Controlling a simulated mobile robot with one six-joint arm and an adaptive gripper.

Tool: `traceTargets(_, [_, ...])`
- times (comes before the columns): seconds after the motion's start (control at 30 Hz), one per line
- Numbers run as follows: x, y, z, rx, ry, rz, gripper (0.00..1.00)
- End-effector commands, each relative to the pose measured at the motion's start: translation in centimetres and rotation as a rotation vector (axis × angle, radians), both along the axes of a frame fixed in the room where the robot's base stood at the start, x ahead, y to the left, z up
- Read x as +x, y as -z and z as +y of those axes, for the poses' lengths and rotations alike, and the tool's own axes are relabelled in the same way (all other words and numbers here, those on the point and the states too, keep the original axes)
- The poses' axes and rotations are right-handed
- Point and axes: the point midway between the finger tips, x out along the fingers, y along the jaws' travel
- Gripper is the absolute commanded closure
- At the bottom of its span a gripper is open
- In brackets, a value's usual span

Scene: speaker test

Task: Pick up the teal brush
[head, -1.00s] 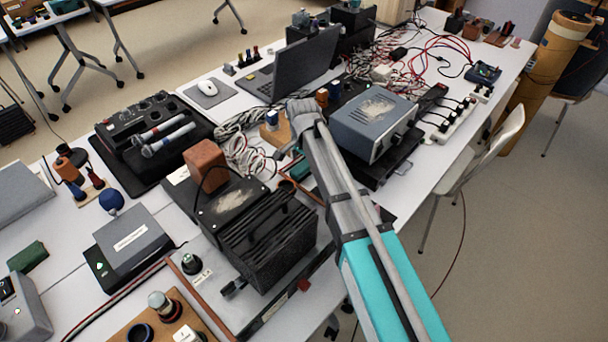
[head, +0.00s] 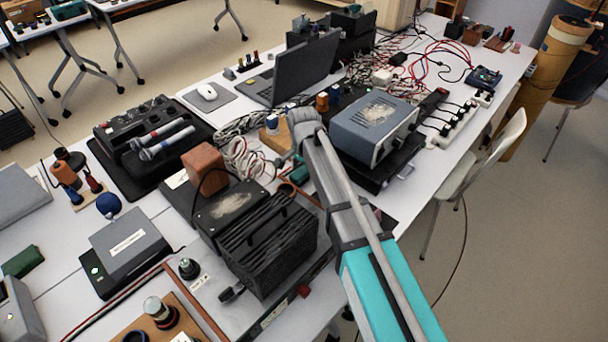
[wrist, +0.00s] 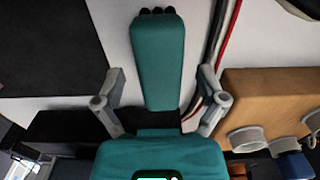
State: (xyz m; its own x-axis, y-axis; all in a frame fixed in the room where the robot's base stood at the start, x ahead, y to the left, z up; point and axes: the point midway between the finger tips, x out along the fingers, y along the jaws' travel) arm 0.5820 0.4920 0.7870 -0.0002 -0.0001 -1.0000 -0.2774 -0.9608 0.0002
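The teal brush (wrist: 158,58) lies on the white table in the wrist view, its dark-tipped end pointing up the picture. My gripper (wrist: 160,100) is open, with one grey finger on each side of the brush's near end. Gaps show between the brush and both fingers, so it is not held. In the head view my arm reaches over the table and hides much of the area around my gripper. A small teal patch shows left of the arm there; I cannot tell whether it is the brush or my gripper.
A wooden block (wrist: 265,98) with cylinders stands right of the brush, with red and black cables between. A dark flat thing (wrist: 50,45) is at left. In the head view a blue-grey box (head: 372,122) and a black finned unit (head: 268,245) flank my arm.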

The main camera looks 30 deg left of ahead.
Motion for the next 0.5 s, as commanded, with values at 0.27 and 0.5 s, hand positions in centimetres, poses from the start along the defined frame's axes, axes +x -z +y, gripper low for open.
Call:
traceTargets(0.27, [0.00,0.00,-0.02,0.000,0.000,0.000,0.71])
traceTargets(0.5, [0.02,0.00,-0.03,0.000,0.000,0.000,0.95])
